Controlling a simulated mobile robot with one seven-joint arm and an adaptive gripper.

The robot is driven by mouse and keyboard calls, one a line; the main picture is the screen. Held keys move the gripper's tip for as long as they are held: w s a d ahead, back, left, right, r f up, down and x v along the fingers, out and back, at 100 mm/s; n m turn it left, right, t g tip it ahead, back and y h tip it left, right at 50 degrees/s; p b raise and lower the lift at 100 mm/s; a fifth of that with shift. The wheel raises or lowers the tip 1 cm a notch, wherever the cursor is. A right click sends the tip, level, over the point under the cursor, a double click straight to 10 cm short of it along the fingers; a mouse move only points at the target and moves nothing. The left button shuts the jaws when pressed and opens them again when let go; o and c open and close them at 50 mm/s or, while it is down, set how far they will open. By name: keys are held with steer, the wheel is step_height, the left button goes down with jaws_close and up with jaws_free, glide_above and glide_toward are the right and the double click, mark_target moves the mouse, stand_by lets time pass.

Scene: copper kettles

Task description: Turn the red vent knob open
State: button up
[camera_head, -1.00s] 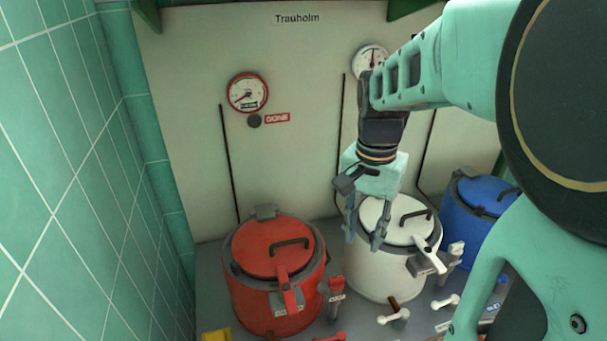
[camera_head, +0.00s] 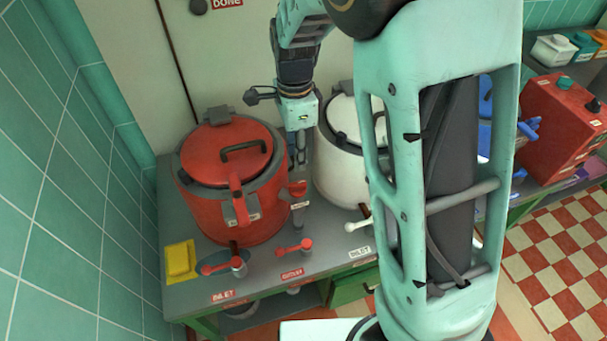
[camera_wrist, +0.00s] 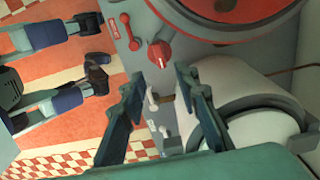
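The red vent knob (camera_head: 298,189) tops a short grey post to the right of the red kettle (camera_head: 205,212). My gripper (camera_head: 299,172) points down just above it in the head view, between the red and white kettles. In the wrist view the red knob (camera_wrist: 159,55) shows a pale pointer mark and lies beyond the fingertips, roughly in line with the gap. My gripper (camera_wrist: 160,76) is open there, its two fingers apart with nothing between them. The knob looks untouched, but the exact gap is hard to judge.
The red outlet lever (camera_head: 294,248) and red inlet lever (camera_head: 224,266) stand at the counter front. A yellow sponge (camera_head: 180,261) lies left of them. The white kettle (camera_head: 340,170) is close on the gripper's right. A green tiled wall (camera_head: 50,170) bounds the left.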

mark_target(297, 183)
step_height(297, 183, down, 10)
steer(key=shift+r, duration=0.1)
stand_by(0.4)
jaws_close()
